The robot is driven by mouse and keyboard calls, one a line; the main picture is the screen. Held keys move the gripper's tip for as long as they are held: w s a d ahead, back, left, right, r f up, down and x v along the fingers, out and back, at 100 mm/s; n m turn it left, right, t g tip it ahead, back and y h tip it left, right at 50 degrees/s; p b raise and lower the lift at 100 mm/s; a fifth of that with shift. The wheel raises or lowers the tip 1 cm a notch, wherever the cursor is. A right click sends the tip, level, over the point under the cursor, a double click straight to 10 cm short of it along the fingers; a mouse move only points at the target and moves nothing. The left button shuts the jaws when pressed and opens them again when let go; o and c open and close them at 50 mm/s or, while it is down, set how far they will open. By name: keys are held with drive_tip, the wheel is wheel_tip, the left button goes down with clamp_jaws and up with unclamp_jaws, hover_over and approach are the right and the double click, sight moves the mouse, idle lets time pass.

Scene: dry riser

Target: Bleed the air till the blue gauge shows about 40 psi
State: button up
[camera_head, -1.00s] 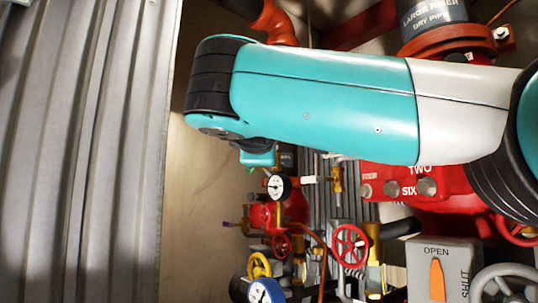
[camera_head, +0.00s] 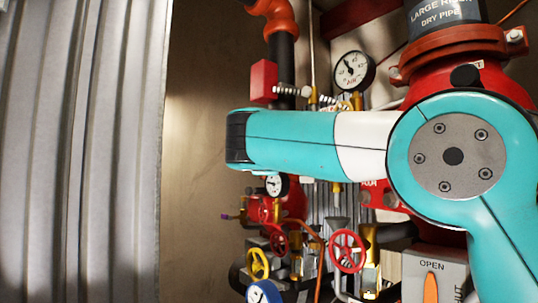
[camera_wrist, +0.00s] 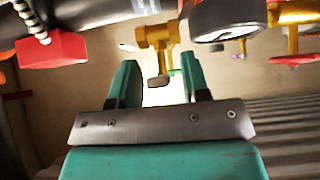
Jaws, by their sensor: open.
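The blue-rimmed gauge (camera_head: 263,293) is at the bottom edge of the head view, partly cut off; its reading is too small to tell. My gripper (camera_wrist: 158,78) is open and empty in the wrist view, with two green fingers apart. A brass valve fitting (camera_wrist: 155,40) with a small dark knob shows just beyond the fingertips, between them in the picture; I see no contact. In the head view my arm hides the gripper. I cannot tell which valve bleeds the air.
A large black-rimmed gauge (camera_head: 353,70) and a red box (camera_head: 263,82) stand above my arm. A smaller gauge (camera_head: 276,186), red handwheel (camera_head: 346,251) and yellow handwheel (camera_head: 257,263) crowd below. The red riser (camera_head: 440,75) is at right, corrugated metal (camera_head: 80,150) at left.

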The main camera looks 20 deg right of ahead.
clamp_jaws()
drive_tip(key=shift+f, duration=0.15)
drive_tip(key=shift+f+m+t+b, duration=0.3)
drive_tip(key=shift+m+b, duration=0.1)
drive_tip(key=shift+b, duration=0.55)
drive_tip(key=m+t+h+b, duration=0.1)
drive_tip(key=b, duration=0.2)
drive_tip(key=shift+w+f, duration=0.1)
drive_tip(key=shift+f, duration=0.3)
drive_tip(key=m+b, duration=0.1)
drive_tip(key=m+t+h+b, duration=0.1)
drive_tip(key=m+b, duration=0.1)
drive_tip(key=shift+w+a+f+t+h+b, duration=0.1)
drive_tip(key=shift+w+f+t+h+b, duration=0.05)
drive_tip(key=shift+f+t+h+b, duration=0.2)
drive_tip(key=shift+r+m+h, duration=0.2)
drive_tip(key=shift+m+h, duration=0.15)
drive_tip(key=shift+m, duration=0.05)
